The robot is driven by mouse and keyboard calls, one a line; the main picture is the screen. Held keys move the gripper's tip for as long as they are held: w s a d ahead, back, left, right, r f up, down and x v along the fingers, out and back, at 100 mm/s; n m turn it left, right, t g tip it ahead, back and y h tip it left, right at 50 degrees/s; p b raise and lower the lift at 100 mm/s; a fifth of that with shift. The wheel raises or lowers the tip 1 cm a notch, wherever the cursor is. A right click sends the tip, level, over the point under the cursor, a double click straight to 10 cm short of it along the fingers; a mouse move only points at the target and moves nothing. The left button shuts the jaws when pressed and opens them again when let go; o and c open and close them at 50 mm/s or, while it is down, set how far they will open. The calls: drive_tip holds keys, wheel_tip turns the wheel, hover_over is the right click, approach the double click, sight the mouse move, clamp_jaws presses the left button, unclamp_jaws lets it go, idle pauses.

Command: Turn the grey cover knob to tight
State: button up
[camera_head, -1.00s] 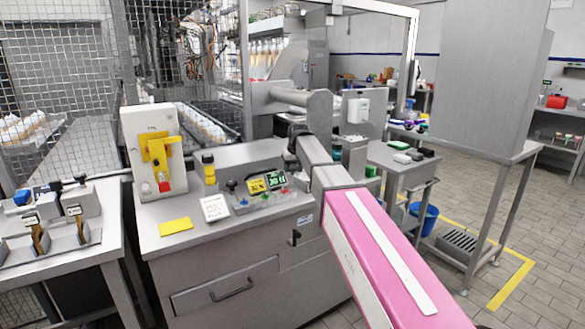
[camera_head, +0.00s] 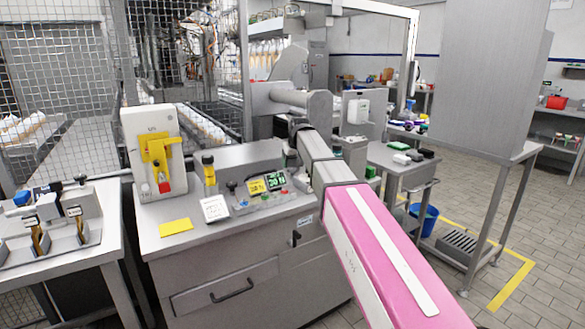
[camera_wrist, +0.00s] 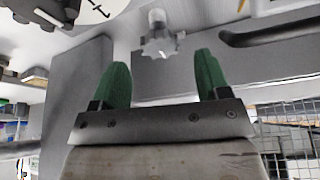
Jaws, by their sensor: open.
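In the wrist view, a grey lobed knob (camera_wrist: 160,42) on a short stem shows ahead of my gripper. It stands roughly in line with the gap between the fingers, a little beyond their tips, with no visible contact. My gripper (camera_wrist: 161,72) has two green fingers, spread apart, with nothing between them. In the head view my arm reaches over the right side of the steel console (camera_head: 225,245), and I cannot make out the gripper or the knob there.
A round white dial face (camera_wrist: 90,10) and a dark bar handle (camera_wrist: 270,32) lie near the knob. A side table (camera_head: 395,172) stands to the right.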

drive_tip(key=v, duration=0.7)
drive_tip(key=shift+r, duration=0.3)
drive_tip(key=shift+s, duration=0.1)
drive_tip(key=shift+s, duration=0.1)
